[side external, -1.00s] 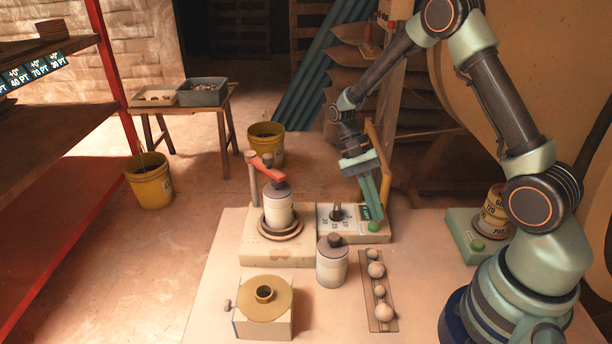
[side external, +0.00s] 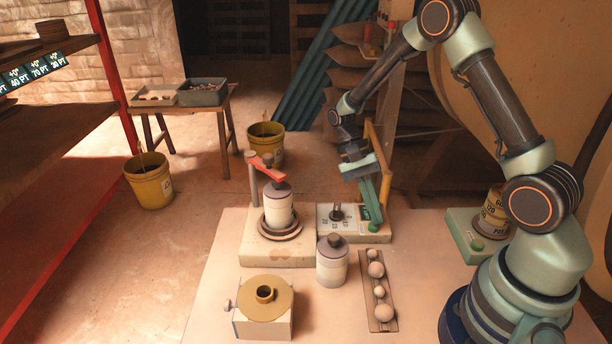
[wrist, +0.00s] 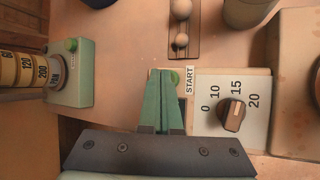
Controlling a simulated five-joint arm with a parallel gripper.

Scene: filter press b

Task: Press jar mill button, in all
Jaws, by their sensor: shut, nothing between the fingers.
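The jar mill (side external: 255,249) stands on the bench, with a white grey-topped jar (side external: 278,208) on its round plate under a red arm. Its control panel (side external: 325,212) is at the right, with a dark dial knob (side external: 337,211). A green button (side external: 373,228) sits on the panel's right part. In the wrist view the button (wrist: 174,78) lies beside the START label and is partly hidden by my fingers. My gripper (side external: 378,221) is shut and empty, pointing down at the button. Whether the fingertips touch it, I cannot tell.
A lidded jar (side external: 332,265), a rack of balls (side external: 366,290) and a box with a tan disc (side external: 262,318) stand in front. A second green-buttoned device (side external: 463,236) is at the right. A yellow post (side external: 386,170) rises close behind my gripper.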

